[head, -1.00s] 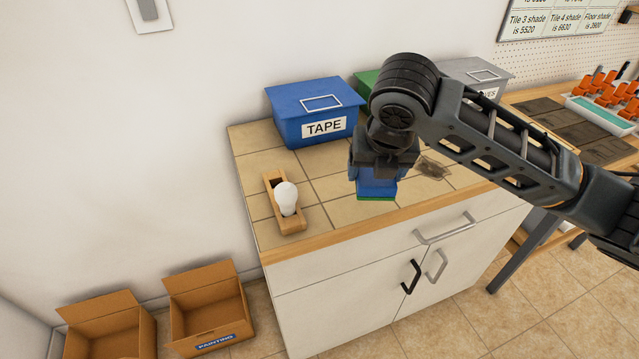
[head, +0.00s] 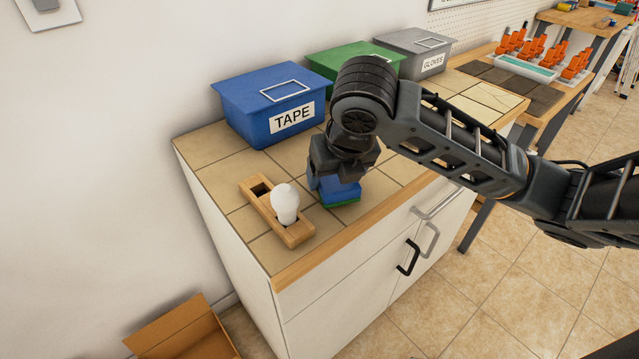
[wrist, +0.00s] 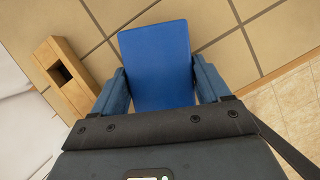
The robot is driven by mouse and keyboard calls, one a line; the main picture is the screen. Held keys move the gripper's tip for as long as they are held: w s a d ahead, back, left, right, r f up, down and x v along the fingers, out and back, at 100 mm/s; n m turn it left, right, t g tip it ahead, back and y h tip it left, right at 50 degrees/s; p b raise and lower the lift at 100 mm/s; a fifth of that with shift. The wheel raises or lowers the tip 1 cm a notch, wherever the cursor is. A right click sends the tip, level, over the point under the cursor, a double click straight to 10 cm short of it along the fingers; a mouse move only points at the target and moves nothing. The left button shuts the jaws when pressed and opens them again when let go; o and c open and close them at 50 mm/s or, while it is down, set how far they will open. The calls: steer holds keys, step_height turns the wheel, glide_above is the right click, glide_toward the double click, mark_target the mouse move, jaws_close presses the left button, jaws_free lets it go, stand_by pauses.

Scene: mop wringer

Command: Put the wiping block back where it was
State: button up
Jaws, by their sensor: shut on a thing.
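The wiping block (head: 341,193) is blue with a green underside. In the head view it is at my gripper (head: 338,182), over the tiled counter (head: 215,174); I cannot tell whether its underside touches the tiles. My gripper points down and is shut on the block. In the wrist view the block's blue top (wrist: 157,62) lies between the two blue fingers of my gripper (wrist: 158,88). A wooden holder (head: 262,207) stands left of the block, apart from it. It has an empty square hole at its far end and a white bulb (head: 285,203) at its near end.
A blue TAPE bin (head: 262,97), a green bin (head: 350,58) and a grey GLOVES bin (head: 415,50) stand along the wall. The counter's wooden front edge (head: 350,239) is close to the block. A cardboard box (head: 180,335) is on the floor.

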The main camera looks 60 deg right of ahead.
steer(key=shift+f, duration=0.5)
steer(key=shift+f+b, duration=0.1)
steer(key=shift+b, duration=0.2)
steer(key=o, duration=1.1)
steer(key=p+v, duration=0.4)
steer(key=v, duration=0.7)
steer(key=shift+w+d+p, duration=0.1)
steer(key=shift+p, duration=0.25)
steer(key=p, duration=0.1)
steer(key=r+p, duration=0.1)
steer(key=p, duration=0.1)
steer(key=shift+s+r, duration=0.15)
steer(key=shift+s, duration=0.1)
